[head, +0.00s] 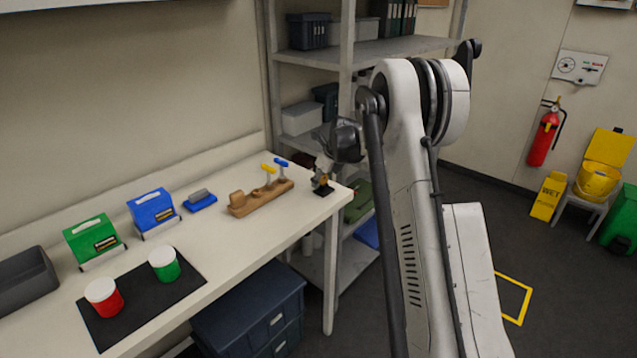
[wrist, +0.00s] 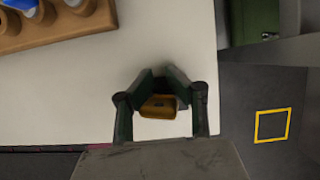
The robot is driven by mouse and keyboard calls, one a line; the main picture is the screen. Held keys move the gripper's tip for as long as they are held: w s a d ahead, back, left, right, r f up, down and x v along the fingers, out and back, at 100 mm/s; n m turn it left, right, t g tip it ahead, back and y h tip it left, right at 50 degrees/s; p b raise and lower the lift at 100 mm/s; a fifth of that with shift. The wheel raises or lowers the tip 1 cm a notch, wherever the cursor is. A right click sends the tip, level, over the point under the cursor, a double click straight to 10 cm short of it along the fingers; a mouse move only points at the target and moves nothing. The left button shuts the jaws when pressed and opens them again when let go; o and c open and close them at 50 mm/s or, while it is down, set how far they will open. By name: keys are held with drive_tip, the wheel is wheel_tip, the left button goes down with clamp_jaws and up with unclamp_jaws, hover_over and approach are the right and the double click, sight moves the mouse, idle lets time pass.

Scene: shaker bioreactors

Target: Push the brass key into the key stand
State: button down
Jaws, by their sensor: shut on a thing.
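My gripper (wrist: 160,90) is over the table near its right front corner, and its dark fingers are shut on the brass key (wrist: 158,106). The key shows as a small brass-coloured block with a dark spot. In the head view, my gripper (head: 322,182) is low at the table's right end. A dark shape lies at its tip, and I cannot tell whether it is the fingers or a small base. No separate key stand is clear. A wooden block (head: 250,206) with blue and yellow handles stands to the left, apart from my gripper; its end shows in the wrist view (wrist: 60,36).
The white table (head: 300,228) is clear between the wooden block and my gripper; its edge is close by. Green (head: 96,240) and blue (head: 151,212) boxes, red (head: 104,297) and green (head: 164,264) jars and a grey tray (head: 26,281) stand farther left. Metal shelves (head: 385,50) rise behind.

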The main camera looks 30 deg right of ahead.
drive_tip(key=shift+s+d+f+b, duration=0.15)
drive_tip(key=shift+s+f+b, duration=0.15)
drive_tip(key=shift+f, duration=0.25)
drive_tip(key=shift+s+d+f+b, duration=0.2)
drive_tip(key=shift+s+f, duration=0.1)
drive_tip(key=shift+f, duration=0.2)
drive_tip(key=c, duration=1.7)
unclamp_jaws()
drive_tip(key=shift+a, duration=0.1)
drive_tip(key=o, duration=0.5)
drive_tip(key=shift+w+a+f, duration=0.15)
drive_tip(key=shift+w, duration=0.05)
drive_tip(key=shift+o, duration=0.2)
drive_tip(key=w+a+r+v, duration=0.1)
drive_tip(key=a+v, duration=0.1)
drive_tip(key=v, duration=1)
drive_tip(key=shift+d, duration=0.35)
drive_tip(key=shift+w, duration=0.1)
